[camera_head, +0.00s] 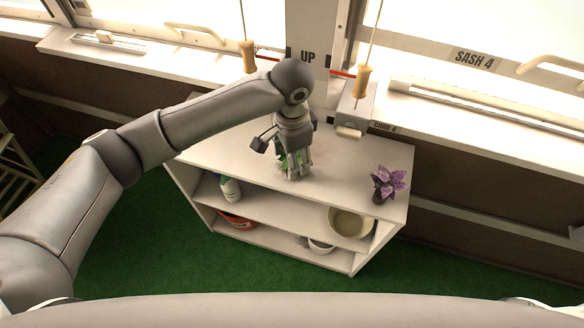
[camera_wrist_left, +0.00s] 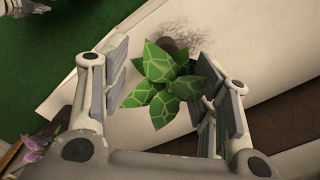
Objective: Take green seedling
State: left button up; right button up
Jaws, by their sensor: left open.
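The green seedling (camera_wrist_left: 165,85) has broad green leaves with pale veins. In the left wrist view it sits between the two open fingers of my left gripper (camera_wrist_left: 162,95). In the head view my left gripper (camera_head: 293,165) points down over the shelf top, and only bits of green leaf show around its fingers. The gripper hides most of the seedling there. I cannot tell whether the fingers touch the leaves.
A purple-leaved plant (camera_head: 389,181) stands at the right end of the white shelf unit (camera_head: 345,158). A white bottle (camera_head: 230,188), an orange-red container (camera_head: 237,219) and a pale bowl (camera_head: 350,222) sit on lower shelves. Cords with wooden handles (camera_head: 362,82) hang behind.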

pick_arm(q)
jog(key=shift+w+f, duration=0.15)
jog(key=shift+f, duration=0.9)
jog(key=shift+w+f, duration=0.2)
jog(key=shift+f, duration=0.8)
jog(key=shift+w+f, duration=0.15)
jog(key=shift+f, duration=0.9)
jog(key=c, duration=0.9)
